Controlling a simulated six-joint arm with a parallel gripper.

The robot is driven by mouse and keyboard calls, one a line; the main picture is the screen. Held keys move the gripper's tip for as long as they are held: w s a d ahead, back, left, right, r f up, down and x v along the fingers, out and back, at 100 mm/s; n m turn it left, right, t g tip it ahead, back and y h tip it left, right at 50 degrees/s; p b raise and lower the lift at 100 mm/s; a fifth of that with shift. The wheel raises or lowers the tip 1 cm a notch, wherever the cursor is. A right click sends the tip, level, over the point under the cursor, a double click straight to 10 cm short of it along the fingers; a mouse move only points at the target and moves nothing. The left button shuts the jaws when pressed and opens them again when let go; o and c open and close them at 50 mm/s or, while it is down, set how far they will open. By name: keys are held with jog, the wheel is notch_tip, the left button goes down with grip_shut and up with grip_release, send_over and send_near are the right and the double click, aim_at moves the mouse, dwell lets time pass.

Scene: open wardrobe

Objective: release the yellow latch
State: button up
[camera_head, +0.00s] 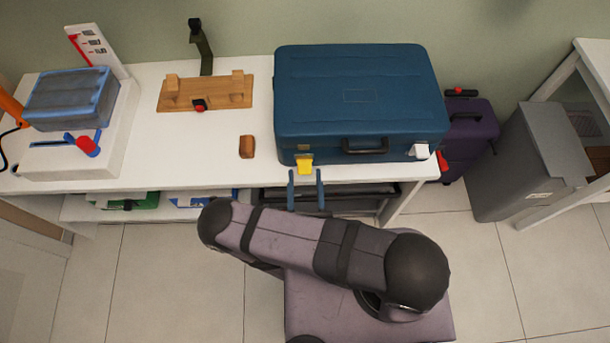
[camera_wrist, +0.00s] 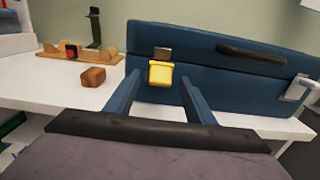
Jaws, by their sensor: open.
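A blue suitcase (camera_head: 358,95) lies closed on the white table, its front side with a dark handle (camera_head: 364,146) facing my arm. The yellow latch (camera_head: 304,166) is on the suitcase front, left of the handle; a white latch (camera_head: 420,151) is on the right. My gripper (camera_head: 305,180) is open and empty, its two blue fingers just in front of the yellow latch. In the wrist view the yellow latch (camera_wrist: 160,74) shows between and beyond the fingertips (camera_wrist: 160,82), with no contact visible. A metal piece (camera_wrist: 162,54) sits just above it.
A small brown block (camera_head: 247,147) lies on the table left of the suitcase. A wooden fixture (camera_head: 205,92) and a blue-grey box on a white machine (camera_head: 71,97) stand further left. A purple suitcase (camera_head: 468,135) and a grey bin (camera_head: 532,160) are at the right.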

jog(key=shift+w, duration=0.35)
jog(key=c, duration=1.1)
jog(key=shift+o, duration=0.2)
jog(key=f+t+b, duration=0.1)
jog(key=b, duration=0.2)
jog(key=shift+f+b, duration=0.2)
jog(key=shift+b, duration=0.15)
jog(key=shift+t, duration=0.3)
jog(key=shift+r, duration=0.15)
